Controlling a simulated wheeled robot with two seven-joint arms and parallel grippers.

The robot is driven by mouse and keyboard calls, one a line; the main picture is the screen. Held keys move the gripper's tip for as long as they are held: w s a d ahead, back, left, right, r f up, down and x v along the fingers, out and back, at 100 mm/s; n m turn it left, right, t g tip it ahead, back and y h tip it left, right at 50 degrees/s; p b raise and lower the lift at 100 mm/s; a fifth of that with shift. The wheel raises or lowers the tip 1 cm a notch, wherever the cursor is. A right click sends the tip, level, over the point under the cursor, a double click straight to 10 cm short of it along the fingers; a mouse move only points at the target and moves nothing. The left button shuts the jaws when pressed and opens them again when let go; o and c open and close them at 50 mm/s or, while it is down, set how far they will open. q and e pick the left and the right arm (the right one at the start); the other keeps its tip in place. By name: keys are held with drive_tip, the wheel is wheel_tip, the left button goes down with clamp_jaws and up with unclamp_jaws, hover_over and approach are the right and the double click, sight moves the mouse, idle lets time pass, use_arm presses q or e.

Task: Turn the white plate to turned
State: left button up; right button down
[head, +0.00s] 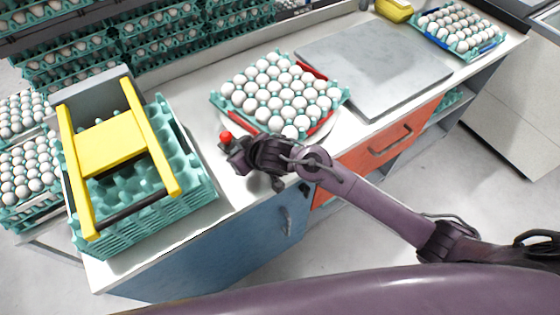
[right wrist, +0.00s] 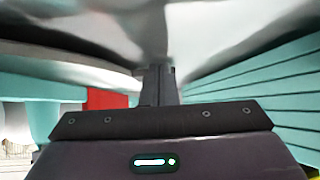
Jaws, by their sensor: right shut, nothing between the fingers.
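The white plate (head: 333,129) lies on the counter, mostly hidden under a teal egg tray (head: 341,96) full of white eggs. Its pale rim shows at the front right. Red bars (head: 243,122) show at the tray's edges. My right gripper (head: 236,155) is low over the counter at the plate's front left side, beside a small red knob (head: 225,136). In the right wrist view its fingers (right wrist: 158,85) are together and empty, with a red block (right wrist: 106,98) just left of them. I cannot tell whether they touch the plate. My left gripper is not in view.
A stack of teal trays (head: 150,222) with a yellow-framed holder (head: 108,148) stands close left of my gripper. A grey metal slab (head: 375,62) lies right of the plate. Another egg tray (head: 458,50) is at the far right. Little counter is free between the stack and plate.

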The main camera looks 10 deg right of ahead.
sight(225, 141)
drive_tip(key=shift+w+a+f+m+t+h+b, duration=0.1)
drive_tip(key=shift+w+a+m+t+h+b, duration=0.35)
drive_tip(key=shift+w+a+m, duration=0.4)
drive_tip(key=shift+w+a+b, duration=0.35)
drive_tip(key=shift+w+a, duration=0.7)
drive_tip(key=shift+w, duration=0.15)
drive_tip(key=shift+w+r, duration=0.1)
drive_tip(key=shift+r, duration=0.2)
